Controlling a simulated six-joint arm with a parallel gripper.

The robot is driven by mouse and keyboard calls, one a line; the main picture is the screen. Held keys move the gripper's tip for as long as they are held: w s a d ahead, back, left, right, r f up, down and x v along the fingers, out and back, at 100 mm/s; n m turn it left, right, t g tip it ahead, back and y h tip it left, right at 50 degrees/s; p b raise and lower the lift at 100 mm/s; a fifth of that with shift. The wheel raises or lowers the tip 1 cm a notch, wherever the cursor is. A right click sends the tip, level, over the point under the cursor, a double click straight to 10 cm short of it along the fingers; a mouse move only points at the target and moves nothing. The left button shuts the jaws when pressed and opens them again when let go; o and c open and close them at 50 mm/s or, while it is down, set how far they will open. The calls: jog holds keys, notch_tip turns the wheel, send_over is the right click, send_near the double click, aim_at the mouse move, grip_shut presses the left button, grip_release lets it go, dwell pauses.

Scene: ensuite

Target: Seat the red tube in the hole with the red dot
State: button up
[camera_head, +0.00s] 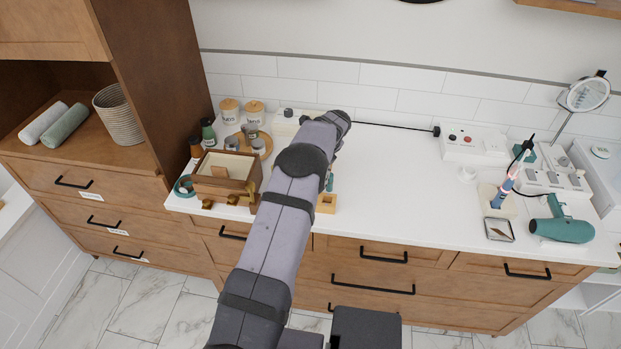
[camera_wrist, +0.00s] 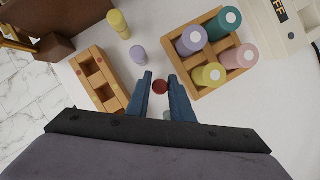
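In the wrist view, the red tube (camera_wrist: 160,87) shows end-on as a dark red disc between the two blue fingers of my gripper (camera_wrist: 161,80). The gap is narrow and the disc nearly fills it; I cannot tell whether the fingers press on it. A wooden block (camera_wrist: 113,103) with square openings in a row lies to the left, apart from the fingers. A small reddish mark shows near its upper end, too small to tell clearly. In the head view my arm hides the gripper and tube.
A wooden crate (camera_wrist: 208,91) with purple, teal, pink and yellow tubes stands close right of the fingers. A loose purple piece (camera_wrist: 138,53) and yellow piece (camera_wrist: 118,22) stand above.

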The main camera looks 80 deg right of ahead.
grip_shut()
jog(key=shift+r, duration=0.15)
notch_tip(320, 180, up, 18)
jog(key=b, duration=0.2)
dwell(0.4)
jog(key=shift+w, duration=0.1)
jog(key=w+a+f, duration=0.7)
jog(key=w+a, duration=0.1)
jog(key=shift+w+a+f+p, duration=0.1)
jog(key=shift+f+p, duration=0.4)
jog(key=shift+f, duration=2.1)
jog(key=shift+a+f+p, duration=0.1)
jog(key=shift+f+p, duration=0.35)
jog(key=shift+f, duration=2.15)
